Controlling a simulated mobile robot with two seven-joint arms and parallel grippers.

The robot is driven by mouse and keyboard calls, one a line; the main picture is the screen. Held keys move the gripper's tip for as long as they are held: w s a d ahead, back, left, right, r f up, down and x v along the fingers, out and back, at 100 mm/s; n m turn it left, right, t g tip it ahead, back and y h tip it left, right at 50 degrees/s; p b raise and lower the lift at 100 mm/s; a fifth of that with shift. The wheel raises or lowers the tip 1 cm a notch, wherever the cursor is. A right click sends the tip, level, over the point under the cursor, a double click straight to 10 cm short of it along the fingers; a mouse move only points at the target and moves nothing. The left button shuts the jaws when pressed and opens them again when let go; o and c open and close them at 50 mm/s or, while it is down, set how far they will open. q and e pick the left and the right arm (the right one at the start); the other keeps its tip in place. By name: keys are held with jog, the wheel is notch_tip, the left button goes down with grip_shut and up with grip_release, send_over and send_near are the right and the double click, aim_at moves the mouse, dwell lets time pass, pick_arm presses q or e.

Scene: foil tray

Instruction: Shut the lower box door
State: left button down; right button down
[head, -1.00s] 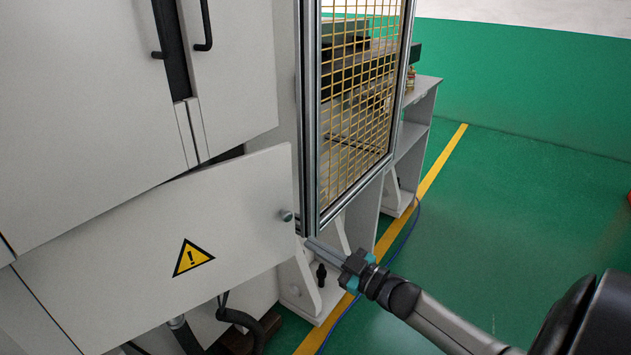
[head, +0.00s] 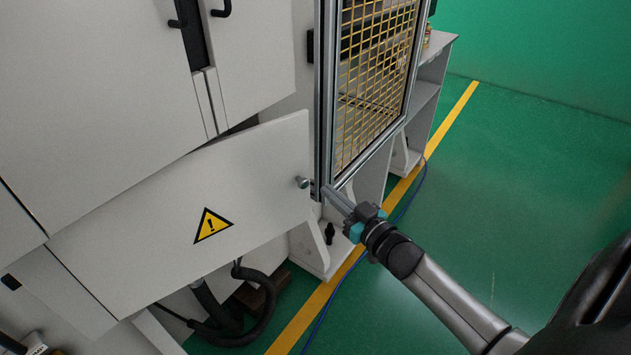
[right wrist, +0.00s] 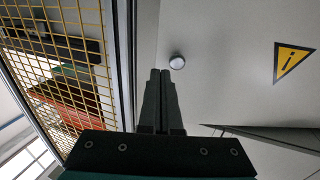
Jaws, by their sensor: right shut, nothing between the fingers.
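The lower box door (head: 150,240) is a pale grey panel with a yellow warning triangle (head: 212,225). It stands swung out from the cabinet, with hoses and a dark gap showing below it. A small round knob (head: 302,182) sits near its right edge. My right gripper (head: 330,192) is shut and empty, its fingertips close to the right of the knob and the door's free edge. In the right wrist view the shut fingers (right wrist: 160,75) point toward the door beside the knob (right wrist: 177,62). I cannot tell whether they touch the door. My left gripper is not in view.
A framed yellow mesh guard (head: 375,85) stands just behind and right of the fingertips. Upper cabinet doors (head: 245,70) with dark handles are above. Black hoses (head: 235,325) hang under the door. The green floor (head: 530,190) at right is open.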

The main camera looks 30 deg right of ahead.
aim_at(307, 173)
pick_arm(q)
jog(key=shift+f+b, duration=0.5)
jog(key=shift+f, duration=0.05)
pick_arm(e)
jog(key=shift+w+a, duration=0.15)
jog(key=shift+w, duration=1.4)
jog(key=shift+w+a, duration=0.1)
jog(key=shift+w, duration=1.45)
jog(key=shift+w, duration=0.1)
